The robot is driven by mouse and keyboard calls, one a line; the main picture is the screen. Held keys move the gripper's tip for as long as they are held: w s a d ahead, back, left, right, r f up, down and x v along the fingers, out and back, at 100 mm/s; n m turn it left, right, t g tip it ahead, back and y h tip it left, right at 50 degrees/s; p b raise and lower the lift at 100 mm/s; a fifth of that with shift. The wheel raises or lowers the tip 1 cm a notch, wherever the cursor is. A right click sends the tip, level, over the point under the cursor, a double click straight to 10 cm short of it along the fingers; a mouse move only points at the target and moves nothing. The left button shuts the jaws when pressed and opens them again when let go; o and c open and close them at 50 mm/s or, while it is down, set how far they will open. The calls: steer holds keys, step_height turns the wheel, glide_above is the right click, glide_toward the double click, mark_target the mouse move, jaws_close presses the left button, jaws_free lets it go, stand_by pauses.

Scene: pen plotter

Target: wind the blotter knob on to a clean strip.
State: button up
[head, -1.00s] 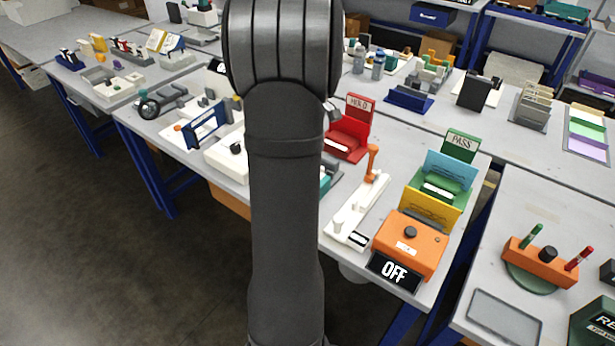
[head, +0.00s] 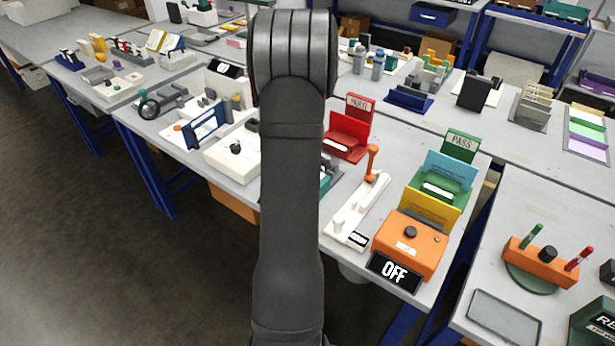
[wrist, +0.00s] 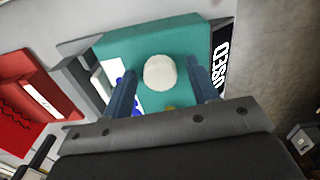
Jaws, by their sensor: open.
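The blotter is a teal block (wrist: 112,45) with a round cream knob (wrist: 160,73) on it. A white strip (wrist: 108,82) with blue blots shows at its left side. A black label (wrist: 222,52) reading USED is at its right. My gripper (wrist: 162,66) is open, with one blue-grey finger on each side of the knob in the picture; I cannot tell how far above it they are. A yellow spot (wrist: 169,108) shows below the knob. In the head view a sliver of the teal blotter (head: 326,180) shows beside my arm, which hides the gripper.
The red HOLD holder (wrist: 28,115) stands left of the blotter in the wrist view. In the head view, a white base with an orange lever (head: 371,163) and an orange box with an OFF sign (head: 408,232) stand to the right of my arm.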

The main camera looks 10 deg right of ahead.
steer(key=c, duration=1)
steer(key=shift+m, duration=0.3)
steer(key=m, duration=0.7)
steer(key=shift+m, duration=0.4)
steer(key=m, duration=0.3)
steer(key=shift+m, duration=2.2)
